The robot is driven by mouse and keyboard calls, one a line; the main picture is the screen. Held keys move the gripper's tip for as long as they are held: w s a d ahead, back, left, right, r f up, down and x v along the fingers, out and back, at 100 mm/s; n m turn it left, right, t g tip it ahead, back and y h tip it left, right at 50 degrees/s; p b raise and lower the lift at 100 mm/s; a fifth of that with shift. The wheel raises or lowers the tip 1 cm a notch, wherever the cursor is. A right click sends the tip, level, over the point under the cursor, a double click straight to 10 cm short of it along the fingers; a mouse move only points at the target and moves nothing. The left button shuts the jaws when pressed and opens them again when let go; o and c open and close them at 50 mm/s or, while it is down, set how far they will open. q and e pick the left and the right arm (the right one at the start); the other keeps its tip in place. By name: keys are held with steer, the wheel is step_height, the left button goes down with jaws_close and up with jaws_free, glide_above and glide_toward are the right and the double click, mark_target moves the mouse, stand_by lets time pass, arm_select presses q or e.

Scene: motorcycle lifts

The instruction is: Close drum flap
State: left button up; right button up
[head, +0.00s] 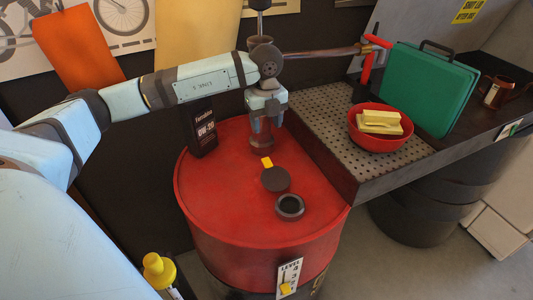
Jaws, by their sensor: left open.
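The red drum (225,205) stands in the middle of the head view. On its top is a dark ringed opening (290,207). The dark round flap (275,180), with a yellow tab (267,162) on its far side, is open just behind the opening, leaving the hole uncovered. My left gripper (262,146) points down over the back part of the drum top, behind the flap and apart from it in the picture. It is open and nothing shows between its fingers. Its height above the drum is hard to tell. My right gripper is not in view.
A black oil box (201,133) stands at the drum's back left. On the right, a perforated bench (325,125) holds a red bowl (365,138) with yellow blocks and a green case (425,90). A yellow-capped bottle (158,270) is at lower left. The drum's front top is clear.

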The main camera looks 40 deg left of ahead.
mark_target(266, 160)
arm_select(q)
step_height(266, 160, down, 12)
steer(key=shift+f, duration=0.2)
jaws_close()
